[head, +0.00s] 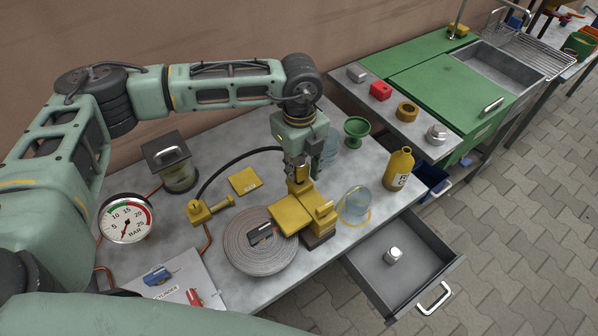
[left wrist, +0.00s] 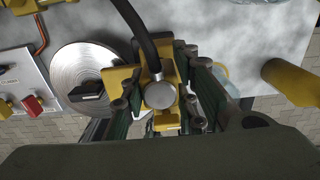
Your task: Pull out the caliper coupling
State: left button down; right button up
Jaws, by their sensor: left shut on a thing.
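The yellow brake caliper (head: 293,217) stands on the grey bench, right of the coiled band. My left gripper (head: 297,172) points down over it and is shut on the coupling at its top. In the left wrist view the coupling (left wrist: 159,95) shows as a round silver cap on a yellow body between the fingers of my left gripper (left wrist: 165,108). A black hose (head: 235,158) arcs from a yellow block at the left to the coupling; it also shows in the left wrist view (left wrist: 136,25). Whether the coupling is still seated is hidden. My right gripper is out of view.
A pressure gauge (head: 126,219) stands at the left. An open drawer (head: 440,272) juts out at the front right.

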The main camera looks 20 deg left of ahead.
aim_at(299, 162)
pick_arm(q)
jog(key=shift+r+p, duration=0.85)
jog(key=shift+r, duration=1.15)
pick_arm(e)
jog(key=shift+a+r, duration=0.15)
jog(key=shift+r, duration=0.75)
pick_arm(q)
jog(key=shift+f, duration=0.1)
